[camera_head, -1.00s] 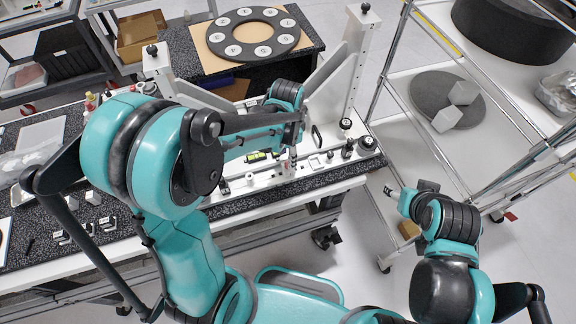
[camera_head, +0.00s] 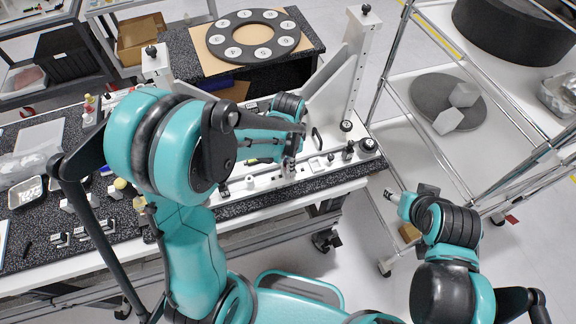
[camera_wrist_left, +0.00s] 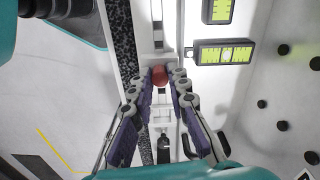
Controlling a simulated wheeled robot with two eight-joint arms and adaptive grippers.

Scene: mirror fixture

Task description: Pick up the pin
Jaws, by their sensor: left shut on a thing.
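The pin (camera_wrist_left: 159,75) shows its round red head between the fingertips in the left wrist view. My left gripper (camera_wrist_left: 160,82) is shut on it, one finger on each side. In the head view my left gripper (camera_head: 290,168) is low over the white fixture (camera_head: 240,196), and the pin cannot be made out there. The pin's lower part is hidden, so I cannot tell whether it still touches the fixture. My right gripper (camera_head: 389,193) is off to the right, away from the fixture, too small to tell its state.
Small black-topped parts and a round black knob (camera_head: 369,146) stand at the fixture's right end. White uprights (camera_head: 357,65) rise behind. Green levels (camera_wrist_left: 224,54) lie near the fingers. A metal-framed shelf cart (camera_head: 450,120) stands right; trays and small parts cover the left bench.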

